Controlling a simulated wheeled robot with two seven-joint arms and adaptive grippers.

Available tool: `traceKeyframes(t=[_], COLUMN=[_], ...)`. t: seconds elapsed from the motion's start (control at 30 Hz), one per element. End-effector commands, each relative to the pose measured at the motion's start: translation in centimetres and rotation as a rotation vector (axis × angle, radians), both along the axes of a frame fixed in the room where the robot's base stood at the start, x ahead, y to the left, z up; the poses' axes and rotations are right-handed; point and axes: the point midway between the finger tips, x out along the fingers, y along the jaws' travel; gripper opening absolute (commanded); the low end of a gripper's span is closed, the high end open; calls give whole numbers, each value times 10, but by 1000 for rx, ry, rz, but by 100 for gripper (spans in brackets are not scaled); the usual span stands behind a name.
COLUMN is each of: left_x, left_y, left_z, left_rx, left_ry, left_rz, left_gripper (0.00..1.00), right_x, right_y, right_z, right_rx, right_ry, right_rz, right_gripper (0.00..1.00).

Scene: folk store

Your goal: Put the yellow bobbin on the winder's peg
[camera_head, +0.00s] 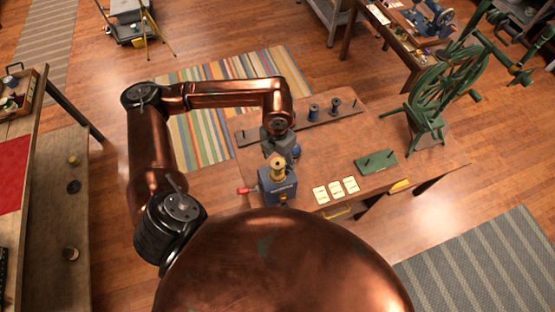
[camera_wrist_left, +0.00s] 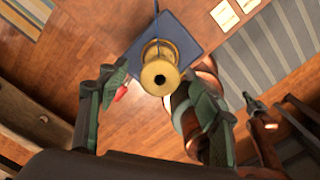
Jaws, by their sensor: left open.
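The yellow bobbin (camera_head: 277,164) sits upright on top of the blue winder (camera_head: 280,187), which has a red handle (camera_head: 246,191) at its left side. In the left wrist view the bobbin (camera_wrist_left: 159,74) shows its end with a dark hole, above the blue winder top (camera_wrist_left: 190,35). I cannot tell how the peg sits inside the bobbin. My left gripper (camera_head: 280,145) is just behind the winder in the head view. Its fingers (camera_wrist_left: 157,100) are wide apart on either side of the bobbin, apart from it. Dark parts at the right of the wrist view may be my right gripper.
The wooden table (camera_head: 317,165) carries a rail with dark spools (camera_head: 313,111) at the back, several pale cards (camera_head: 337,190), a green board (camera_head: 376,163) and a green spinning wheel (camera_head: 435,95) at the right. Bare tabletop lies between the rail and the cards.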

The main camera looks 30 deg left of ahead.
Motion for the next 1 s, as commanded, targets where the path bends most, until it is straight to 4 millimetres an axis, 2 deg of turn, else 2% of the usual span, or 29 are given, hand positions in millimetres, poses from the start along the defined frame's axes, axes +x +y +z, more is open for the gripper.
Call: traceKeyframes(t=[0.17, 0.5, 0.7, 0.83, 1.0], left_x=[1, 1, 1, 1, 0], left_y=[0, 0, 0, 0, 0], left_z=[10, 76, 108, 117, 120], left_rx=[0, 0, 1, 0, 0], left_ry=[-2, -4, -2, -2, 0], left_rz=[0, 0, 1, 1, 0], left_gripper=[59, 59, 59, 59, 59], right_x=[0, 0, 0, 0, 0], right_y=[-3, -2, -2, -2, -2], right_z=[0, 0, 0, 0, 0], right_rx=[-3, -2, -2, -2, -2], right_ry=[0, 1, 1, 1, 1], right_rz=[2, 1, 1, 1, 0], right_gripper=[0, 0, 0, 0, 0])
